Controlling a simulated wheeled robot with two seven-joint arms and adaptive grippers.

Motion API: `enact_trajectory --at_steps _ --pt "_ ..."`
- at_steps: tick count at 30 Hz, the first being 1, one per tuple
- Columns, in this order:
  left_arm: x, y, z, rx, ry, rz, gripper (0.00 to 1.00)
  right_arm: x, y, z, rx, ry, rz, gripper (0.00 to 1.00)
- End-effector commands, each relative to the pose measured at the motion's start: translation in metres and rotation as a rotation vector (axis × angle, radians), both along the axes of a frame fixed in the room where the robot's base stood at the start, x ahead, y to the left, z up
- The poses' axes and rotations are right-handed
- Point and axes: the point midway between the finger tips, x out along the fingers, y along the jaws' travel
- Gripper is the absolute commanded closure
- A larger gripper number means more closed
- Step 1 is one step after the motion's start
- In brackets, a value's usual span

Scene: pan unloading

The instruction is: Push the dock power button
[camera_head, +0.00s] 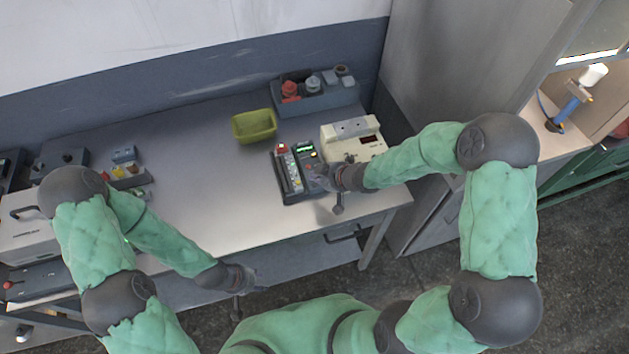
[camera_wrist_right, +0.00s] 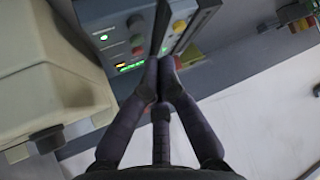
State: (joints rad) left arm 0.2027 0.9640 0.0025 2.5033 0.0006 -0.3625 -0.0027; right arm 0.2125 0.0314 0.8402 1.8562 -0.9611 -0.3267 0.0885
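The dock (camera_head: 289,176) is a dark unit with a green-lit display, several small coloured buttons and a pale strip of items. It lies on the metal bench at the right. My right gripper (camera_head: 318,176) is over the dock's right side. In the right wrist view its fingers (camera_wrist_right: 159,68) are together and empty, close to the panel; contact is unclear. My left gripper (camera_head: 254,286) hangs in front of the bench, its fingers too small to judge.
A cream box (camera_head: 353,139) stands right beside the dock. A yellow-green bin (camera_head: 254,126) and a grey caddy (camera_head: 318,100) stand behind it. Other equipment (camera_head: 125,170) sits at the left. The bench's middle (camera_head: 205,185) is clear.

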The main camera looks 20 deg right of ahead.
Motion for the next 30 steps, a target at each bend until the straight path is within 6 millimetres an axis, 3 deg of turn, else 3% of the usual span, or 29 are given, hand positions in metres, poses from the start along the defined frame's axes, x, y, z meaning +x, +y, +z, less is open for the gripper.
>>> enact_trajectory --at_steps 14,30 --pt "0.0 0.0 0.042 0.0 0.0 0.0 0.6 0.0 0.0 0.044 0.001 0.0 0.001 1.0" --pt "0.0 0.0 0.042 0.0 0.0 0.0 0.6 0.0 0.0 0.044 0.0 0.0 0.0 1.0"
